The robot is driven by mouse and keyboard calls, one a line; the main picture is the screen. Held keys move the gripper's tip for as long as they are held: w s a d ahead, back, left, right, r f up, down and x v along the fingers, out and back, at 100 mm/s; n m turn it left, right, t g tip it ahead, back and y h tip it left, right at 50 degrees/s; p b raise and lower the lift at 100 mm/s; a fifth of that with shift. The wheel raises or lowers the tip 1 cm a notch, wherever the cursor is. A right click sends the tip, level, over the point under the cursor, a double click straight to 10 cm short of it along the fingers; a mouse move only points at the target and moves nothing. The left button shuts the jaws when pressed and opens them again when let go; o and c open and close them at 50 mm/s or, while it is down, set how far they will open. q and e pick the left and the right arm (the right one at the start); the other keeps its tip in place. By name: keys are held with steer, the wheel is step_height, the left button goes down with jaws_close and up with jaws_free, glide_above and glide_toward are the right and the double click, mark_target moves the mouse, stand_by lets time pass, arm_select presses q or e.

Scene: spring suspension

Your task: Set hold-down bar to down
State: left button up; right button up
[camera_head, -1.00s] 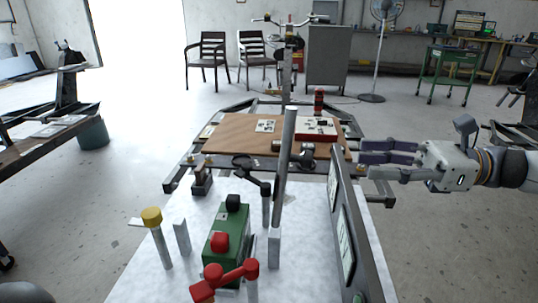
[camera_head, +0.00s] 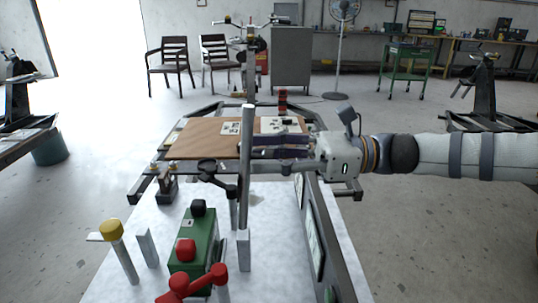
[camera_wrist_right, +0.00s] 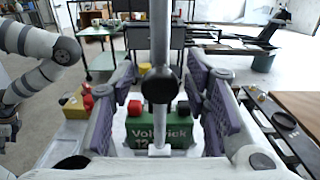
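A tall metal bar (camera_head: 247,125), which looks like the hold-down bar, stands nearly upright at the far part of the white bench top. In the right wrist view the bar (camera_wrist_right: 160,35) runs vertically between my spread finger pads, with a dark round part (camera_wrist_right: 160,85) in front of the green box. My right gripper (camera_head: 246,148) reaches in from the right at the bar's upper half. It is open, its fingers on either side of the bar with gaps showing. My left gripper is not in view.
A green box (camera_head: 197,240) with red and black knobs stands on the white bench top (camera_head: 150,200). A yellow-capped post (camera_head: 112,230), a red lever (camera_head: 190,283) and a dark-knobbed arm (camera_head: 208,167) stand nearby. A brown board (camera_head: 195,138) lies beyond.

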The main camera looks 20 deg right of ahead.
jaws_close()
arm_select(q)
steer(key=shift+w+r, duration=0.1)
arm_select(e)
steer(key=shift+r, duration=0.1)
